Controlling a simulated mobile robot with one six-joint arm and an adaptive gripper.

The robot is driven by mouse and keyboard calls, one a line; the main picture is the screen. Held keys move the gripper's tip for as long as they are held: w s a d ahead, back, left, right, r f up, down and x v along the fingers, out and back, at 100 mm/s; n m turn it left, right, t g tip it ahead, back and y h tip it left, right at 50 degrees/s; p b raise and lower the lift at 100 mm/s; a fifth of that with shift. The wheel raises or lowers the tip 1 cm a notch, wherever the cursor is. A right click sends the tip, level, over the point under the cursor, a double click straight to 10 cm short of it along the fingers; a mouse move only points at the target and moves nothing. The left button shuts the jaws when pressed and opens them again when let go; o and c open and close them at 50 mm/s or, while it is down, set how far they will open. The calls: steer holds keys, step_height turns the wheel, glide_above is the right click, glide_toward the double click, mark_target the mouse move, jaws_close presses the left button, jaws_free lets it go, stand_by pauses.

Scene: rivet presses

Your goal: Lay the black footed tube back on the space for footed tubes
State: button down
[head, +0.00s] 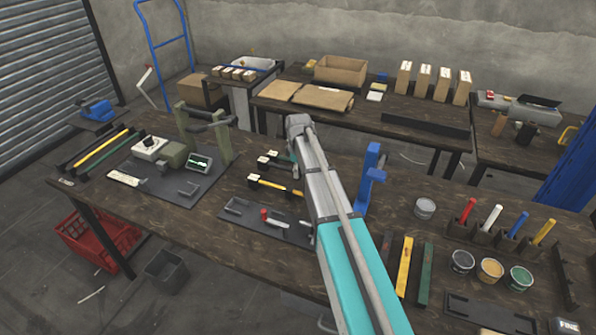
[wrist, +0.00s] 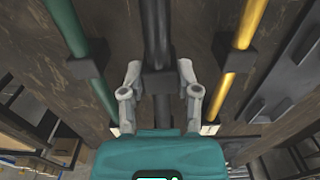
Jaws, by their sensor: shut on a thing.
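The black footed tube (wrist: 156,30) runs up the middle of the wrist view, with a dark block-shaped foot around it. My gripper (wrist: 158,78) is shut on it at this foot, one finger on each side. A green tube (wrist: 80,35) lies to its left and a yellow tube (wrist: 243,35) to its right, both on dark feet. In the head view the yellow tube (head: 271,185) lies on the bench left of my arm, a dark tube (head: 279,163) just behind it. My arm hides the gripper there. I cannot tell whether the held tube's feet touch the bench.
A dark plate with a red-knobbed fixture (head: 265,215) lies in front of the tubes. A press (head: 205,140) stands to the left. A blue upright (head: 372,170) stands just right of my arm, with flat bars (head: 404,265) and paint cans (head: 490,269) further right.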

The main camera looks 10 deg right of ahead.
steer(key=shift+f+b, duration=0.35)
steer(key=shift+f, duration=0.2)
steer(key=shift+f+b, duration=0.6)
steer(key=shift+f, duration=0.05)
stand_by(0.5)
steer(key=shift+c, duration=1.3)
jaws_free()
steer(key=shift+r, duration=0.15)
step_height(320, 180, up, 9)
steer(key=p, duration=0.9)
steer(key=shift+s, duration=0.15)
steer(key=s+a+m, duration=0.3)
steer(key=s+m, duration=0.7)
steer(key=s, duration=1.6)
steer(key=shift+a+m, duration=0.15)
steer(key=shift+m, duration=0.25)
